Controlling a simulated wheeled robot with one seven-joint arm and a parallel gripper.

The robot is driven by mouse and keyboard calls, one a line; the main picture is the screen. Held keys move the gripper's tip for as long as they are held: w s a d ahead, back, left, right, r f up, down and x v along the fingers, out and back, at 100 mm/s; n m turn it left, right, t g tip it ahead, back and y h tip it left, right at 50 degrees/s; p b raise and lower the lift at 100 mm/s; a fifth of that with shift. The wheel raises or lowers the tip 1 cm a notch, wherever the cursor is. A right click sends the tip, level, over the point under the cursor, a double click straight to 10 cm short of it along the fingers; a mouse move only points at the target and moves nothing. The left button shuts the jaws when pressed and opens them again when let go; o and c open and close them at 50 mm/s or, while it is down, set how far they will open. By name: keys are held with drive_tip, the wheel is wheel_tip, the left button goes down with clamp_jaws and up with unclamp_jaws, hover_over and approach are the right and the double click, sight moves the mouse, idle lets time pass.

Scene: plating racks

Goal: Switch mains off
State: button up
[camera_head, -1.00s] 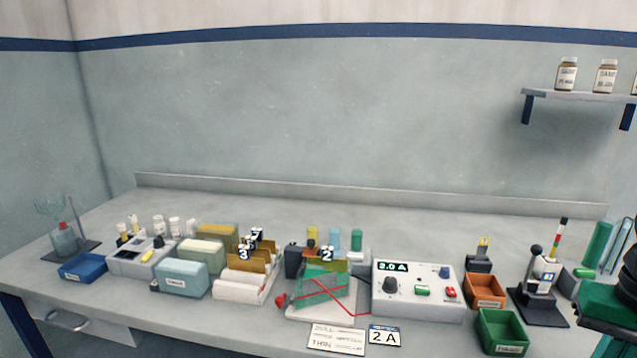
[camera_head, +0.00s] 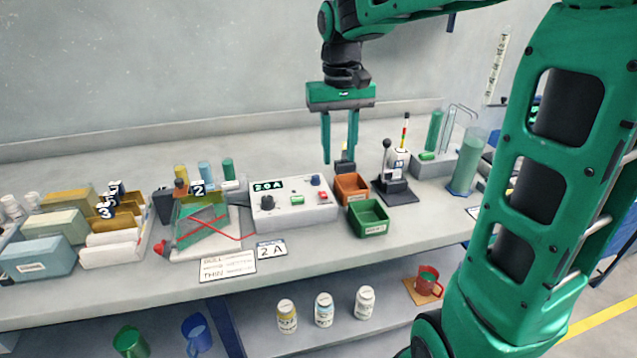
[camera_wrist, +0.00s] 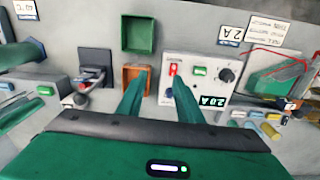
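The white power supply box (camera_head: 292,207) stands on the bench and carries a black knob (camera_head: 267,202), a green switch (camera_head: 297,198), a blue knob (camera_head: 315,181), a red switch (camera_head: 323,195) and a lit display (camera_head: 268,186) reading about 2.0 A. The box also shows in the wrist view (camera_wrist: 200,84), with the red switch (camera_wrist: 173,69) and green switch (camera_wrist: 200,71). No mains label is legible. My gripper (camera_head: 340,162) points down, open and empty, above the bench behind the orange bin and right of the box. Its fingers (camera_wrist: 160,95) show apart in the wrist view.
An orange bin (camera_head: 352,189) and a green bin (camera_head: 368,217) stand right of the box. A black stand with a lever (camera_head: 396,190) is further right. A plating cell with red wires (camera_head: 205,236) is left. A 2 A card (camera_head: 272,249) lies in front.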

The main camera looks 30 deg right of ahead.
sight(321, 192)
drive_tip(key=w+a, duration=0.3)
drive_tip(key=shift+n, duration=0.3)
drive_tip(key=f, duration=1)
drive_tip(key=shift+w+d+f, duration=0.1)
drive_tip(key=shift+d, duration=0.1)
clamp_jaws()
